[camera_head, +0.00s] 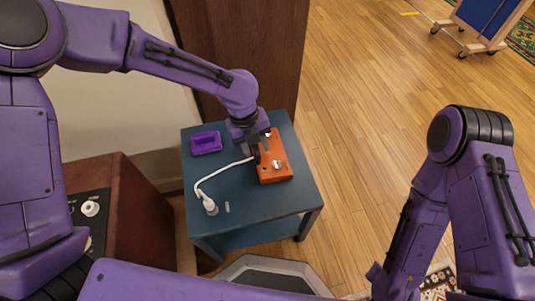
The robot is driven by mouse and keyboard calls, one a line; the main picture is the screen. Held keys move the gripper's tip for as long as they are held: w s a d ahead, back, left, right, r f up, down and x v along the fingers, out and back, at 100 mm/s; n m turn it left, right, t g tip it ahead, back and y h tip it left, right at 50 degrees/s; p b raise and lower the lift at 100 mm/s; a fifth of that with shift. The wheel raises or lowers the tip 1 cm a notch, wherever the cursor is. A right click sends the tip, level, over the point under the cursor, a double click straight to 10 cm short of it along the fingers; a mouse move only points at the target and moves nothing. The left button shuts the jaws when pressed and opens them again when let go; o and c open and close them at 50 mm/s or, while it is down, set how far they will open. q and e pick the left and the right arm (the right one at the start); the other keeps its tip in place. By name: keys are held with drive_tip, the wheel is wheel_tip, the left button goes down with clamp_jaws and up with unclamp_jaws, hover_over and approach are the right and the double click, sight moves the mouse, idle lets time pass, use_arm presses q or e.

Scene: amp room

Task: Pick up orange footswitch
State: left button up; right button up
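The orange footswitch (276,168) lies on the blue-grey side table (247,206), with silver knobs on its top. A white cable (222,172) runs from beside it to a white plug at the table's near left. My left gripper (259,153) points down at the left edge of the footswitch, overlapping it in the picture. Its fingers are dark and small here, so I cannot tell whether they are open, shut or touching it. My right arm comes in at the right, bent downward; its gripper is out of view.
A brown cabinet (118,215) with a knobbed panel stands left of the table. A dark wooden panel (243,52) rises behind it. Open wooden floor (365,110) lies to the right.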

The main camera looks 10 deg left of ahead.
use_arm(q)
clamp_jaws()
idle(1.2)
